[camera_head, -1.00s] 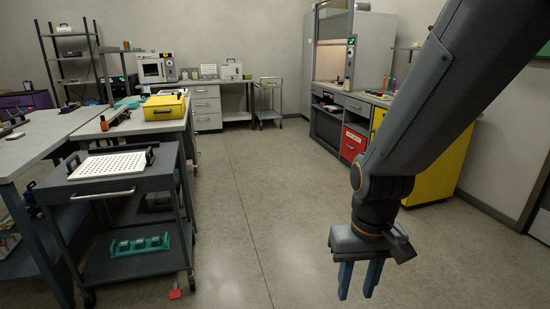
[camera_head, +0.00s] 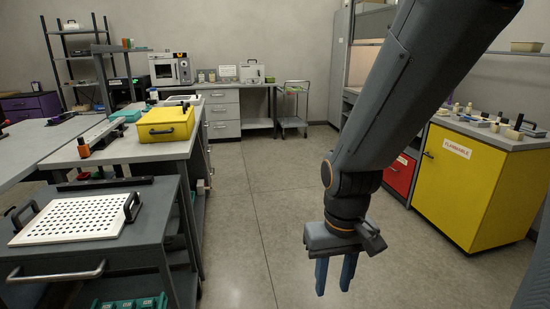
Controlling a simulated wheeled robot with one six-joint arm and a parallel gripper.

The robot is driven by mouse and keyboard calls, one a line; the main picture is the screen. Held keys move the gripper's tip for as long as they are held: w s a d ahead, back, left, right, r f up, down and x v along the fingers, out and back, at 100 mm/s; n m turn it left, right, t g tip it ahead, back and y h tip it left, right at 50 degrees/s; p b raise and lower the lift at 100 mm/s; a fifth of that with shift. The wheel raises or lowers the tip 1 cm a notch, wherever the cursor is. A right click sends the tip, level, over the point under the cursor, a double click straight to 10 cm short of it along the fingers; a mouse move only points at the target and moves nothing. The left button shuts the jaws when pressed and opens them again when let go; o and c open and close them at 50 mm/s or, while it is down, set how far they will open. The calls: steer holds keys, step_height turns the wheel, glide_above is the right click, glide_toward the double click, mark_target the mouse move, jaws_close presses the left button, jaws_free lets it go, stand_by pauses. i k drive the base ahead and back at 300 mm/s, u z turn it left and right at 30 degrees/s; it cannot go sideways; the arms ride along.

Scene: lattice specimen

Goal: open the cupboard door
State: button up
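A yellow cupboard (camera_head: 462,188) labelled "FLAMMABLE" stands at the right under a grey worktop. Its door looks shut, flush with the front. A small dark fitting shows near the door's upper left edge, too small to make out clearly. My gripper (camera_head: 334,278) hangs pointing down over the floor, left of the cupboard and well apart from it. Its two blue fingers are spread with an empty gap between them. My arm hides part of the counter left of the cupboard.
A dark cart (camera_head: 112,247) with a white perforated tray (camera_head: 75,222) stands at the near left, beside benches with a yellow case (camera_head: 165,126). A red drawer (camera_head: 400,174) is left of the cupboard. Small items crowd the cupboard's worktop. The middle floor (camera_head: 255,215) is clear.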

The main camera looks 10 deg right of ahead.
mark_target(455, 190)
steer(key=z, duration=0.05)
steer(key=i, duration=1.75)
steer(key=z, duration=0.6)
steer(key=i, duration=1.9)
steer(key=z, duration=1.25)
steer(key=i, duration=1.1)
steer(key=z, duration=0.45)
